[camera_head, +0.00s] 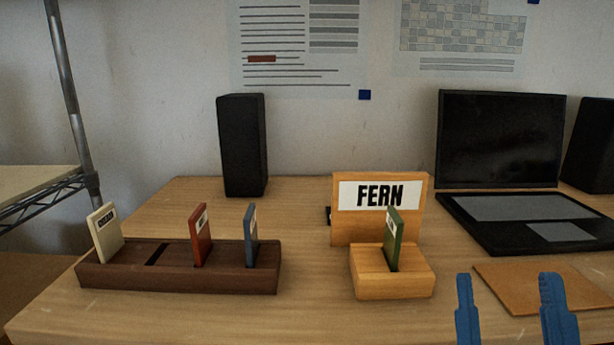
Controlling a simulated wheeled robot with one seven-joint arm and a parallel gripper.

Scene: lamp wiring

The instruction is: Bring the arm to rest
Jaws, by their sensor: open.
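My gripper (511,309) shows at the bottom right with two blue fingers, apart and with nothing between them. It is in front of the brown mat and to the right of the light wooden block (391,284). A green card (394,240) stands upright in the slot of that block. Behind it is a wooden board with a white sign reading FERN (380,195). My gripper touches none of these. The rest of my arm is out of view.
A dark wooden rack (180,279) at left holds cream (105,233), red (201,238) and blue (251,236) cards; one slot (157,254) is empty. A laptop (520,220), brown mat (545,287) and speakers (242,145) stand on the desk. A metal shelf post (72,100) rises at left.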

